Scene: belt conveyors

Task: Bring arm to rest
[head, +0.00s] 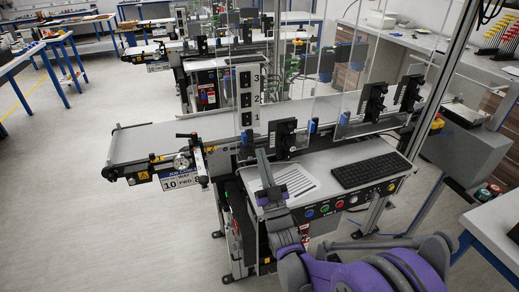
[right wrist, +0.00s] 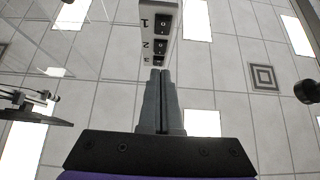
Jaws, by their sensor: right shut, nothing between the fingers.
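My right arm (head: 375,272), purple and grey, comes in from the bottom right of the head view. My right gripper (head: 262,155) points up and away in front of the conveyor station, over the left part of its control shelf. In the right wrist view the two grey fingers of the right gripper (right wrist: 160,74) lie together, with nothing held between them. The wrist camera looks up toward the ceiling. My left gripper and left arm are not in view.
A belt conveyor (head: 150,140) runs behind the gripper. The shelf carries a black keyboard (head: 371,171) and coloured buttons (head: 325,208). A numbered switch panel (head: 246,98) stands close behind; it also shows in the wrist view (right wrist: 160,28). Floor (head: 110,235) is free at left.

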